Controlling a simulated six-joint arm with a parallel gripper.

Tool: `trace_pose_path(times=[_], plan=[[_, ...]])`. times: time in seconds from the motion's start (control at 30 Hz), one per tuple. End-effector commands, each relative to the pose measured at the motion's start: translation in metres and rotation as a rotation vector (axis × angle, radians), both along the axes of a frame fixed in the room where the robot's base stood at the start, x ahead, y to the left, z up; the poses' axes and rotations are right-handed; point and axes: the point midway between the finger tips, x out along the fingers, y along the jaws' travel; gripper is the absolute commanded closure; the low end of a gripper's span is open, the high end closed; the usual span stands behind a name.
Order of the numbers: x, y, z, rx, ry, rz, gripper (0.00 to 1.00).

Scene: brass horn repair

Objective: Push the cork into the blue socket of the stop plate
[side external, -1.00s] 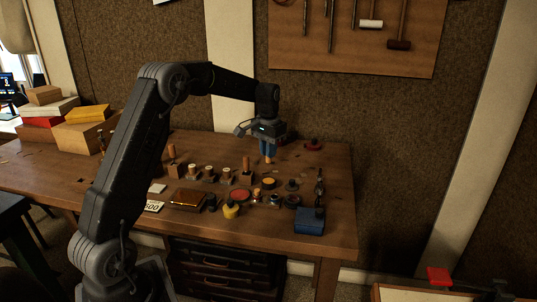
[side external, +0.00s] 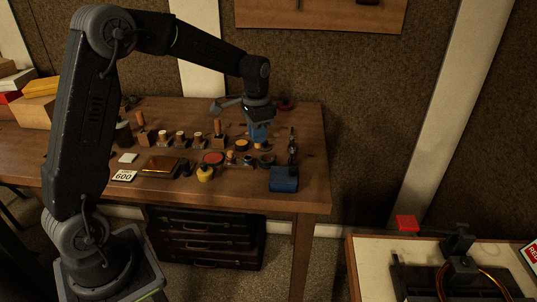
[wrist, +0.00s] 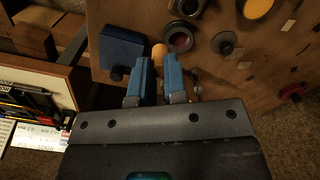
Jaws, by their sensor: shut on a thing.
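My gripper (side external: 258,137) is over the right part of the workbench, with its blue fingers pointing down. In the wrist view, my gripper (wrist: 157,62) is shut on a small rounded tan-orange piece, the cork (wrist: 159,50), which shows just beyond the fingertips.
A blue box (side external: 284,179) stands at the bench's front right; it also shows in the wrist view (wrist: 123,48). Several pots and discs crowd the bench near my gripper.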

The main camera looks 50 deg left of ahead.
Motion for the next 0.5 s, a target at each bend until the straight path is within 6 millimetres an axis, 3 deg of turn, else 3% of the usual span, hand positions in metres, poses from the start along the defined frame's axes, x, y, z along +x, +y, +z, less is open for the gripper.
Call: trace_pose_path(times=[0.1,0.2,0.5], plan=[[-0.002,0.030,0.000,-0.001,0.001,0.020,1.00],[-0.004,0.042,0.001,-0.001,0.001,0.025,1.00],[-0.004,0.045,0.001,-0.001,0.001,0.024,1.00]])
